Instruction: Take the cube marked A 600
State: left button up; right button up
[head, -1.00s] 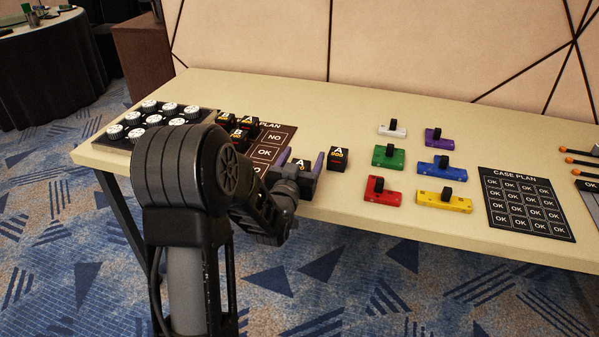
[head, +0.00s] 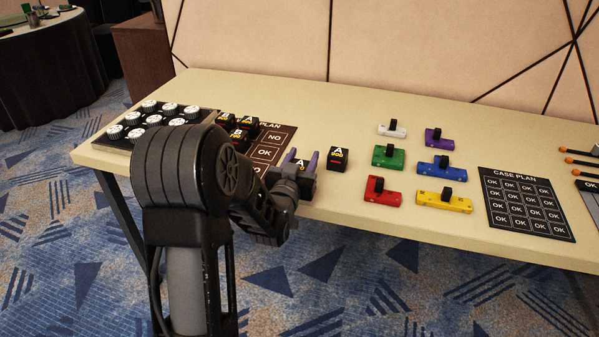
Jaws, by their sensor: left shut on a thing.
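My left gripper (head: 300,162) is shut on a black cube (head: 301,169) with a white A on top, at the table's front edge. The number under that A is partly hidden by the gripper. A second black cube (head: 338,159), marked A with small orange digits that look like 600, stands just to the right of the gripper, apart from it. More black cubes (head: 239,133) stand at the left on a dark plan board (head: 270,139), partly hidden behind my arm. My right gripper is not in view.
The table (head: 340,105) has a rack of white-topped knobs (head: 149,106) at the left. Coloured blocks with black knobs, such as the red block (head: 383,197), and a case plan board (head: 524,205) lie to the right. The table's back middle is clear.

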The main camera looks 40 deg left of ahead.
pick_arm(q)
jog(key=shift+c, duration=0.9)
notch_tip(320, 180, up, 10)
jog(key=p, duration=0.2)
